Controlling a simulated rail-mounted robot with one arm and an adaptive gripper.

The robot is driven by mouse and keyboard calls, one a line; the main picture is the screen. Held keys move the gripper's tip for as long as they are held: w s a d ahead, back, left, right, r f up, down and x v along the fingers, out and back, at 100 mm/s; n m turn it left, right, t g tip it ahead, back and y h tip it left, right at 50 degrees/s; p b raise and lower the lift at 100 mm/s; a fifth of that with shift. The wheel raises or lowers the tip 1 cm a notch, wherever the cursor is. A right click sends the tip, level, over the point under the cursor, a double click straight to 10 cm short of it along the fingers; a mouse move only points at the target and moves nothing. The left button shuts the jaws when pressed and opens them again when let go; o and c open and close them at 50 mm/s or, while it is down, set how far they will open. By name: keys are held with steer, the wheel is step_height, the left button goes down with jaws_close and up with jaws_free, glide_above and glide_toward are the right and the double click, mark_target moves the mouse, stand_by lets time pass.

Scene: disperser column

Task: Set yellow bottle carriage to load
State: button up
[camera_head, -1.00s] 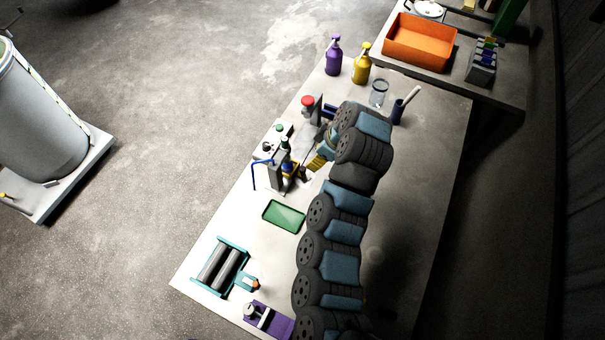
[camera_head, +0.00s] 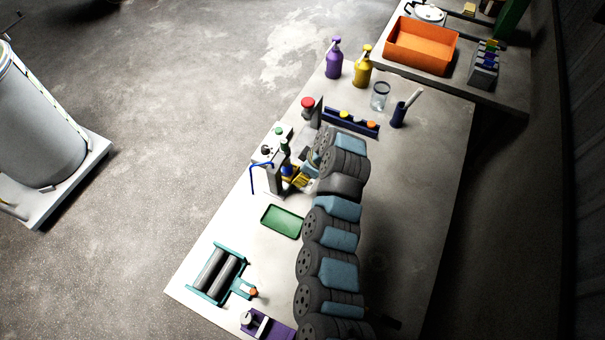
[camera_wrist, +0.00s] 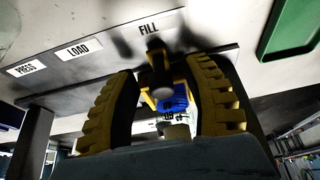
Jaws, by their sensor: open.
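The yellow bottle carriage (camera_wrist: 182,72) shows in the wrist view just below the FILL label (camera_wrist: 148,29), with a blue part (camera_wrist: 174,101) on it. My gripper (camera_wrist: 163,85) is open, one yellow ribbed finger on each side of the carriage. I cannot tell whether either finger touches it. The LOAD label (camera_wrist: 79,50) and PRESS label (camera_wrist: 26,68) lie farther left on the same plate. In the head view, my arm partly hides the column stand (camera_head: 275,178), and yellow parts of carriage and fingers are hard to separate.
A green tray (camera_head: 282,221) lies close by and also shows at the wrist view's right (camera_wrist: 290,28). A dark blue rack (camera_head: 351,122) with coloured caps stands beyond my arm. A teal roller frame (camera_head: 218,273) is at the near left.

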steer(key=shift+a+f, duration=0.1)
steer(key=shift+f, duration=0.15)
jaws_close()
steer(key=shift+w, duration=0.1)
